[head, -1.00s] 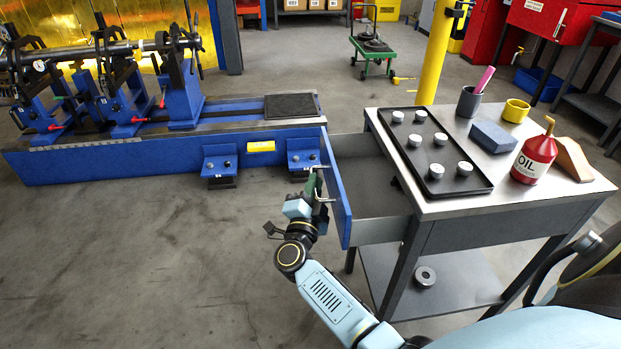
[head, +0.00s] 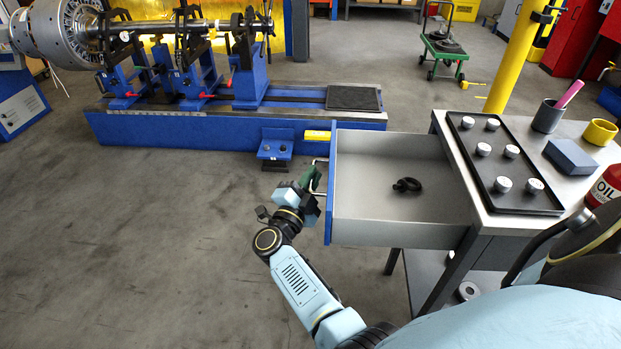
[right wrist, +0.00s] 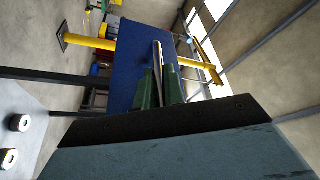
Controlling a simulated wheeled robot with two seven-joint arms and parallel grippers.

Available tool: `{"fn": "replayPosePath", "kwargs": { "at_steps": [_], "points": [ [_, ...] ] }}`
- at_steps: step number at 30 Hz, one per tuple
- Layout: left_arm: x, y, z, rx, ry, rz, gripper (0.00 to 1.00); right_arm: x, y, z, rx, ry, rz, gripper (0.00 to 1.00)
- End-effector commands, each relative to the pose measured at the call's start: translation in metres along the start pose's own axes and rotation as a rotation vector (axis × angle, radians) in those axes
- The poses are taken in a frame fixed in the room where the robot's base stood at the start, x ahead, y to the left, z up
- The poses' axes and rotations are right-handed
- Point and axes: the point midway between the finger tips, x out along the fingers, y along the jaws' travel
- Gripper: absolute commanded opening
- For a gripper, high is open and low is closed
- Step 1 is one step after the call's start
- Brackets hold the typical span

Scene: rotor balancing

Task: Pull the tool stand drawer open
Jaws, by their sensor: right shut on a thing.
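The tool stand (head: 572,188) is a metal table at the right of the head view. Its drawer (head: 390,220) stands far out to the left, with a blue front (head: 331,200) and a grey inside. A small black ring-like item (head: 407,185) lies in the drawer. My right gripper (head: 314,184) is at the outer side of the blue front, shut on the drawer's metal handle (head: 320,162). In the right wrist view the green fingers (right wrist: 160,90) are on either side of the bar handle (right wrist: 158,58), before the blue panel. My left gripper is not in view.
On the stand are a black tray (head: 510,203) with several silver knobbed pieces, a grey cup (head: 547,118), a yellow cup (head: 600,132), a blue block (head: 571,156) and a red oil bottle (head: 606,187). The blue balancing machine (head: 230,132) stands behind. Floor at left is clear.

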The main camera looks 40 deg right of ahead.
Motion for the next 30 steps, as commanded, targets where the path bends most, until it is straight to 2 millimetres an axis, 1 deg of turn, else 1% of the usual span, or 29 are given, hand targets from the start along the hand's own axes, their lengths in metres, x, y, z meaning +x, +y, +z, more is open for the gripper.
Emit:
{"fn": "replayPosePath", "kwargs": {
  "at_steps": [6,7,11,12,20,23,26,27,30],
  "points": [
    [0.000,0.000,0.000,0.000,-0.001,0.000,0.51,-0.001,0.001,0.000,-0.001,0.001,0.003,0.00],
    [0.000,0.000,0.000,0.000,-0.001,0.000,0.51,-0.001,0.001,0.000,-0.001,0.001,0.003,0.13],
    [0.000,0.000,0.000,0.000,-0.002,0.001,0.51,-0.001,0.001,0.000,-0.001,0.000,0.002,0.30],
    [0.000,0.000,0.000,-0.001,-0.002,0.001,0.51,-0.001,0.001,0.000,-0.001,0.000,0.002,0.33],
    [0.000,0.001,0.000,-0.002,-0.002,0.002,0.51,-0.001,0.000,0.000,0.000,0.000,0.001,0.33],
    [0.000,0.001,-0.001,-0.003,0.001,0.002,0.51,-0.007,0.000,0.001,0.000,-0.002,0.002,0.33],
    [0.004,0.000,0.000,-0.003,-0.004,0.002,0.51,-0.021,0.000,0.000,-0.001,-0.002,0.003,0.33],
    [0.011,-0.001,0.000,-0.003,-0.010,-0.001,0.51,-0.029,0.000,0.000,-0.001,-0.004,0.004,0.33],
    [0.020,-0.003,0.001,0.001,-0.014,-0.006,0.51,-0.052,0.000,0.001,-0.001,-0.005,0.004,0.33]
  ]
}}
